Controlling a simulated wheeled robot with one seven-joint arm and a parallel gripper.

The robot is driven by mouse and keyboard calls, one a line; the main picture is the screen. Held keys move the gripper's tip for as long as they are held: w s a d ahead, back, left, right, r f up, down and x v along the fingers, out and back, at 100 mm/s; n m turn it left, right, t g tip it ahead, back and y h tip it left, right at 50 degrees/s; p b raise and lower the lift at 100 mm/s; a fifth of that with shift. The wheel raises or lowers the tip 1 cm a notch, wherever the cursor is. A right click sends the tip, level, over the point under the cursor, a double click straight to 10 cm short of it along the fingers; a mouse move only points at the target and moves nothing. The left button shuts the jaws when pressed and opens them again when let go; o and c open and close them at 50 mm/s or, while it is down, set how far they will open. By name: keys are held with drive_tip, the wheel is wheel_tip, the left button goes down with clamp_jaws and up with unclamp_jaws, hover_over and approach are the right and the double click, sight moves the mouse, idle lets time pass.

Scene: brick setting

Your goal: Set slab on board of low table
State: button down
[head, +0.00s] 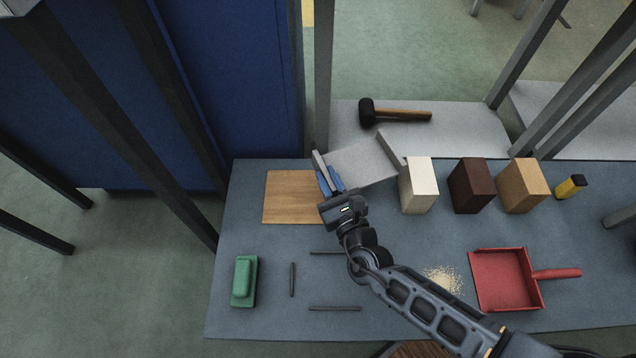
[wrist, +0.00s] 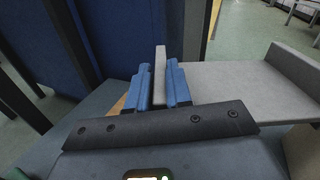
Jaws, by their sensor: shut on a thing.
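The slab (head: 358,163) is a light grey plate with a raised lip at each end. My gripper (head: 330,182) has its blue fingers shut on the left lip; the wrist view shows this lip between the fingers, with the slab (wrist: 225,88) reaching off to the right. The slab is over the far edge of the low table (head: 400,300), right of the wooden board (head: 290,198). The board lies flat and bare at the table's far left, and my gripper covers its right side. I cannot tell how high the slab is.
A cream block (head: 418,188), a dark brown block (head: 470,187) and a tan block (head: 523,187) stand just right of the slab. A black mallet (head: 390,113) lies on a grey surface beyond. A green brush (head: 244,281), dark rods and a red dustpan (head: 503,278) lie nearer.

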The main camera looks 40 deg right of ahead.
drive_tip(key=w+a+f+b, duration=0.1)
drive_tip(key=w+a+f, duration=0.1)
drive_tip(key=a, duration=0.1)
drive_tip(key=w+a+f+b, duration=0.1)
drive_tip(key=w+a+f, duration=0.1)
drive_tip(key=a, duration=0.1)
drive_tip(key=w+a+f+b, duration=0.2)
drive_tip(key=a, duration=0.1)
drive_tip(key=shift+a+f, duration=0.4)
drive_tip(key=shift+f+b, duration=1.2)
drive_tip(key=shift+f, duration=0.8)
drive_tip(key=shift+f, duration=0.15)
drive_tip(key=c, duration=1)
unclamp_jaws()
drive_tip(key=shift+c, duration=0.2)
drive_tip(key=p+v, duration=0.3)
drive_tip(key=v, duration=0.9)
